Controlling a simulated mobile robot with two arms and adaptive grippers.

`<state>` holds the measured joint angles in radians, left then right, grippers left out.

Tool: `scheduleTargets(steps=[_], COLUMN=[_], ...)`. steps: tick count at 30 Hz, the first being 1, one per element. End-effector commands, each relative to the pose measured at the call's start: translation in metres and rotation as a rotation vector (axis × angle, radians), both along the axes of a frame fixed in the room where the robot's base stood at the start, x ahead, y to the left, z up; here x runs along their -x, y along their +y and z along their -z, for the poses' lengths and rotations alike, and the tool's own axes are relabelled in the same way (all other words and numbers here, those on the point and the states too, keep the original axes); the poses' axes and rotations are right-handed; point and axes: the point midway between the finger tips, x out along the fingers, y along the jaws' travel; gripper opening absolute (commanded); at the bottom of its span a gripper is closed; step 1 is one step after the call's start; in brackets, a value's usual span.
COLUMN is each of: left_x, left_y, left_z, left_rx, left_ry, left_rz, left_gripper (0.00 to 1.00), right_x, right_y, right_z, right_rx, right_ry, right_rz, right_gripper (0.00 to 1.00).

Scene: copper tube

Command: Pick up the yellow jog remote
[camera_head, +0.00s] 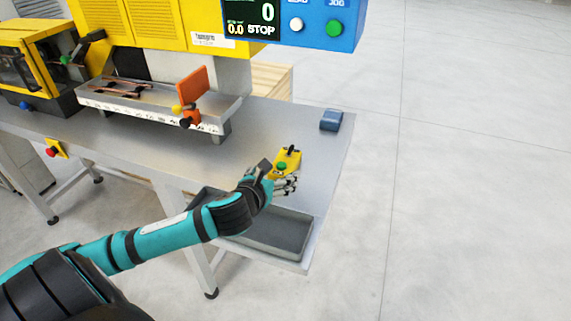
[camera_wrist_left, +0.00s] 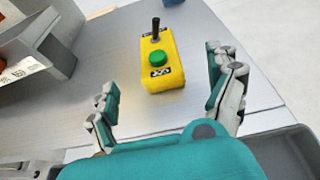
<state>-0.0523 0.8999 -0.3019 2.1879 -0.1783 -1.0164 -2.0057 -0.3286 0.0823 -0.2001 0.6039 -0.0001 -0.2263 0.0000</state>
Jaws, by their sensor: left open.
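The yellow jog remote (camera_head: 293,157) lies on the grey bench top (camera_head: 263,128) near its right end. My right gripper is not in view.
A grey tray (camera_head: 283,243) sits at the bench's front right, below my left wrist. A small blue box (camera_head: 331,120) lies at the back right corner. The yellow machine (camera_head: 160,22) with its grey trough (camera_head: 150,103) stands to the left.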

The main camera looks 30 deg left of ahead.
Motion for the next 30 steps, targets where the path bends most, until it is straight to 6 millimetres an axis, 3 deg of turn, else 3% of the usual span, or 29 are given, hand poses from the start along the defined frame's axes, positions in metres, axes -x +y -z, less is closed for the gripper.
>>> scheduleTargets(steps=[6, 10, 21, 28, 30], left_x=[-0.025, -0.031, -0.069, -0.071, -0.071], left_y=[0.006, 0.008, 0.02, 0.021, 0.021], left_z=[0.01, 0.014, 0.036, 0.037, 0.037], left_rx=[0.002, 0.003, 0.002, 0.0, 0.0], left_ry=[0.0, 0.0, -0.001, 0.0, 0.0], left_rz=[-0.001, -0.001, 0.0, 0.001, 0.001], left_gripper=[0.89, 0.89, 0.89, 0.89, 0.83], right_x=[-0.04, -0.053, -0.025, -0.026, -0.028], right_y=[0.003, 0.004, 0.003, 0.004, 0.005], right_z=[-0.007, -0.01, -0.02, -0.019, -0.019], right_rx=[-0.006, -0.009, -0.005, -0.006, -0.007], right_ry=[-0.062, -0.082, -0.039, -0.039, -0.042], right_rz=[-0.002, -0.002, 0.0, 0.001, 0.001], right_gripper=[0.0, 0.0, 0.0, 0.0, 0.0])
